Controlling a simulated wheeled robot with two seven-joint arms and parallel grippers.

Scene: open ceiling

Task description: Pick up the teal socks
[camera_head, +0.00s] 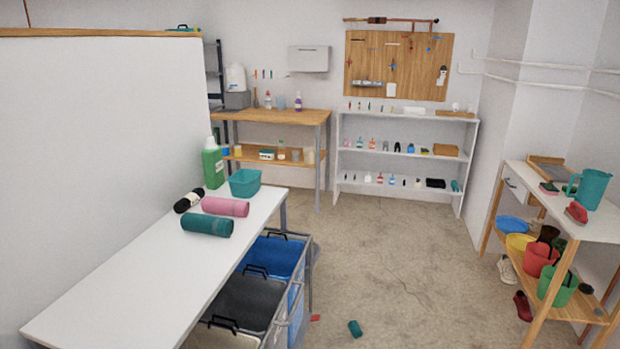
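A small teal bundle (355,328), which looks like rolled socks, lies alone on the concrete floor at the bottom middle of the head view. It is too small to be sure of its kind. A larger teal roll (207,225) lies on the white table (130,290) at the left, in front of a pink roll (225,206). Another small teal thing (455,185) sits at the right end of the low white shelf's bottom board. Neither of my grippers shows in this view.
Bins, one blue (272,256) and one dark grey (243,299), stand in a metal frame beside the table. A red scrap (315,317) lies near them. A wooden rack (540,215) with buckets stands at the right, with shoes by it. The middle floor is clear.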

